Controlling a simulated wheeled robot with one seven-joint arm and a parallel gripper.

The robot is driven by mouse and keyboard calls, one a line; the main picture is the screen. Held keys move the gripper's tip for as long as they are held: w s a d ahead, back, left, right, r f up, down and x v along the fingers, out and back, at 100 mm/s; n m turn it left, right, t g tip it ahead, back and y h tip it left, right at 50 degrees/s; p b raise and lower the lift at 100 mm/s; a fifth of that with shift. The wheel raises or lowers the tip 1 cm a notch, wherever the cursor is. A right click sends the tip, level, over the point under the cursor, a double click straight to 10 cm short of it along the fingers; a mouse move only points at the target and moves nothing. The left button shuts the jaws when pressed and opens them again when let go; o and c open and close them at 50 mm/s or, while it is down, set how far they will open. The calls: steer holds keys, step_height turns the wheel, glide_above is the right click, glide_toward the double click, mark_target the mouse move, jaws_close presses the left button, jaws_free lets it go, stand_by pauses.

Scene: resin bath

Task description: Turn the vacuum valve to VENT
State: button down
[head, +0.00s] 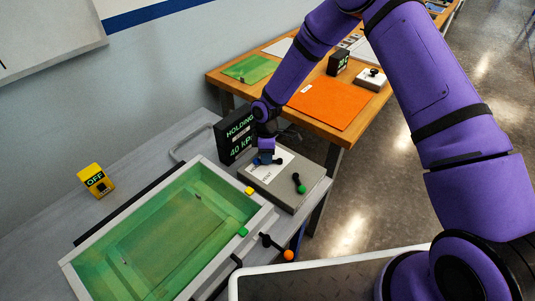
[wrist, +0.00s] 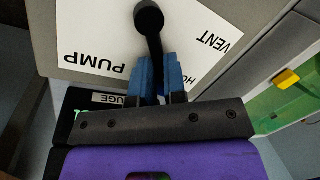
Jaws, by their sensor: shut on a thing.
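The vacuum valve has a black lever (wrist: 152,45) on a white label plate (wrist: 90,30) marked PUMP at left, VENT at upper right and a partly hidden "HO…" at lower right. The lever runs from its round black hub down between my blue fingertips, between the PUMP and "HO…" words. My gripper (wrist: 158,80) is shut on the lever. In the head view my gripper (head: 266,159) is over the grey valve box (head: 292,204), hiding most of the lever. A black gauge (head: 237,135) behind it reads HOLDING and 40 kPa.
A green-lined bath (head: 262,219) stands left of the valve box. A yellow OFF switch box (head: 96,181) stands behind. A wooden table (head: 345,138) is beyond.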

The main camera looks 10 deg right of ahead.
mark_target(272, 171)
steer(key=s+n, duration=0.1)
steer(key=n, duration=0.1)
steer(key=s+n+h, duration=0.1)
steer(key=n, duration=0.2)
steer(key=shift+s+n, duration=0.1)
steer(key=shift+n, duration=0.2)
steer(key=shift+s+d+n+t+h, duration=0.15)
steer(key=shift+s+d+n+h, duration=0.2)
steer(key=shift+n, duration=0.8)
steer(key=shift+s+d+n+t+h, duration=0.15)
steer(key=shift+s+n, duration=0.25)
steer(key=shift+n, duration=0.75)
steer(key=c, duration=1.2)
jaws_free()
steer(key=shift+o, duration=0.2)
steer(key=shift+r, duration=0.1)
steer(key=v, duration=1)
steer(key=shift+r, duration=0.35)
steer(key=shift+d, duration=0.1)
